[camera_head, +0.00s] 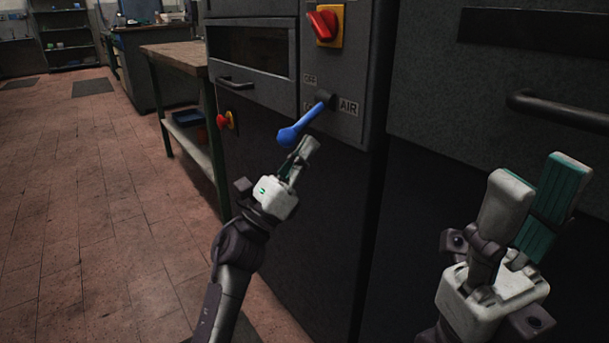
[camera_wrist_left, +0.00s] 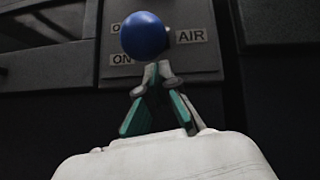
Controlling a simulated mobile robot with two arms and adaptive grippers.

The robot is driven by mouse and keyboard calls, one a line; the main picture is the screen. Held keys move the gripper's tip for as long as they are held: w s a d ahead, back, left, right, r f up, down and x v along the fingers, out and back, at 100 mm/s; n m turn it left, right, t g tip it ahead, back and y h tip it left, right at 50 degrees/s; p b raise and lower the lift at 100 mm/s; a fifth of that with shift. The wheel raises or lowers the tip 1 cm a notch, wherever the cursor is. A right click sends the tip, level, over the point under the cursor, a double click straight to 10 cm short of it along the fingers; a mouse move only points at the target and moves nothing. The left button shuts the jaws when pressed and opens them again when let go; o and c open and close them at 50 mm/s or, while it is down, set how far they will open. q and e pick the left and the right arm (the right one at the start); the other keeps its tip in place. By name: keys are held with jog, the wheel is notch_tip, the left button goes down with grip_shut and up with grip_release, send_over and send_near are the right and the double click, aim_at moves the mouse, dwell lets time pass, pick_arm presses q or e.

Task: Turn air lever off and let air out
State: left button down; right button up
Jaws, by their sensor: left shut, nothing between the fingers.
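The blue air lever (camera_head: 304,124) juts from the dark panel beside the AIR label (camera_head: 348,107). It slants down and left from its pivot, between the OFF label (camera_head: 310,79) above and a partly covered label below. My left gripper (camera_head: 307,146) is shut and empty, just below and right of the lever's knob; I cannot tell whether they touch. In the left wrist view the blue knob (camera_wrist_left: 144,35) shows above the closed fingertips (camera_wrist_left: 153,72), with an ON label at its lower left. My right gripper (camera_head: 528,200) is open and empty at the right.
A red rotary switch (camera_head: 325,24) on a yellow plate sits above the lever. A red button (camera_head: 226,120) is on the cabinet's left side. A handle bar (camera_head: 560,110) juts out at the right. A wooden workbench (camera_head: 175,60) stands left; open floor lies in front of it.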

pick_arm(q)
jog(key=shift+s+a+r, duration=0.1)
jog(key=shift+a+r, duration=0.25)
jog(key=shift+r, duration=0.25)
